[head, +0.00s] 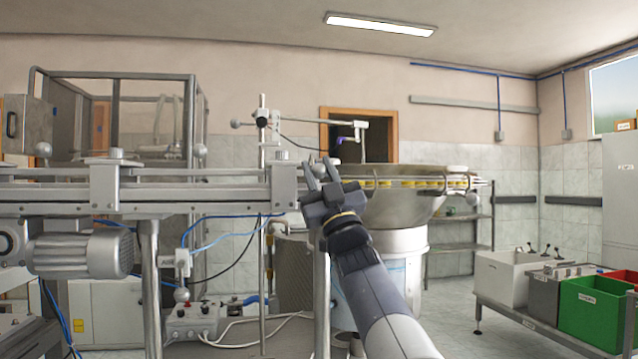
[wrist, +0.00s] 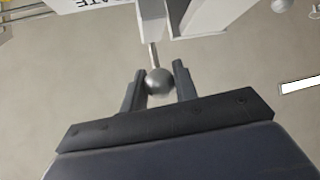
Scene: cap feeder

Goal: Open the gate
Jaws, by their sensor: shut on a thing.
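My gripper (wrist: 158,82) has its two dark fingers on either side of a grey ball knob (wrist: 159,81) in the wrist view and is shut on it. A short thin rod joins the knob to a pale metal gate part (wrist: 153,20) above it in the picture. A white plate (wrist: 100,8) beside it bears upside-down lettering, partly cut off, that seems to end in "ATE". In the head view my gripper (head: 319,168) is raised at the right side of the upright metal block (head: 285,185) on the conveyor rail.
The conveyor rail (head: 190,187) runs to the left. A round feeder bowl (head: 405,210) with yellow caps on its rim track stands just right of my gripper. Bins, including a green one (head: 597,303), sit at the right on a low rack.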

